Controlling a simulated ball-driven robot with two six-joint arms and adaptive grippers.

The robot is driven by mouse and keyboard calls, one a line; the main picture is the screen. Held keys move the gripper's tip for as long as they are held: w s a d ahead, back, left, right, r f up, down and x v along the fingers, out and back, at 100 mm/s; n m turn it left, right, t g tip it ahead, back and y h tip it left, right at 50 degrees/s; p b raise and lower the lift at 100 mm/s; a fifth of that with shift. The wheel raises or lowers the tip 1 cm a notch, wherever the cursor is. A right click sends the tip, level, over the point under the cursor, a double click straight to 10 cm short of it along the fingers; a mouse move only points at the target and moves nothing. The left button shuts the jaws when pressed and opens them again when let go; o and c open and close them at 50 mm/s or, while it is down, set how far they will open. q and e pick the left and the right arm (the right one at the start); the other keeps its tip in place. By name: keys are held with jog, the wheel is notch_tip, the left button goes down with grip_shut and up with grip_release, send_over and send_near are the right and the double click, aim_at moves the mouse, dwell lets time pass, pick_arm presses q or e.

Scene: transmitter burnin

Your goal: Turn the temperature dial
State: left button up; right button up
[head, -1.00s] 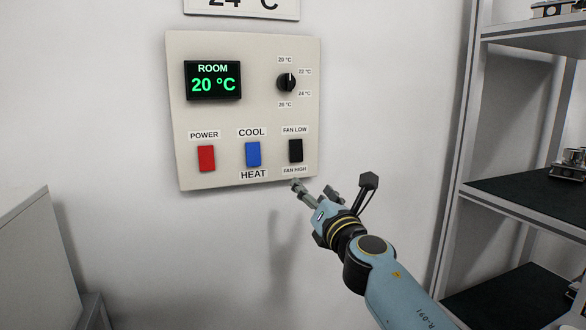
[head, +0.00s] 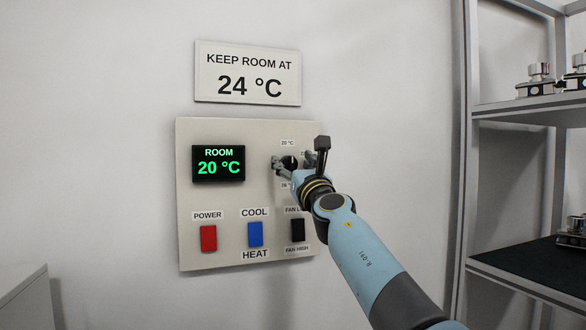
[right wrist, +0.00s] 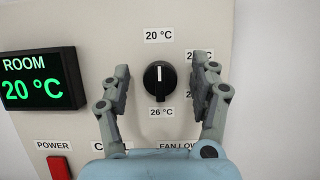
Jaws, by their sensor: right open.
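The temperature dial (right wrist: 158,79) is a round black knob with a white pointer line that points up at the 20 °C label (right wrist: 159,35). In the head view the dial (head: 289,162) is partly hidden by my right gripper (head: 293,163). In the right wrist view my right gripper (right wrist: 160,85) is open, with one finger on each side of the dial and a gap on both sides. The 26 °C label shows below the dial; the right-hand labels are partly covered by a finger. My left gripper is not in view.
The wall panel (head: 222,263) also bears a ROOM display (head: 218,163) reading 20 °C, a red power switch (head: 208,238), a blue cool/heat switch (head: 255,234) and a black fan switch (head: 298,230). A sign (head: 248,73) above reads "KEEP ROOM AT 24 °C". A shelf rack (head: 530,104) stands at right.

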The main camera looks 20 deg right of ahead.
jog(key=shift+w+r, duration=0.1)
jog(key=shift+c, duration=0.2)
jog(key=c, duration=1.1)
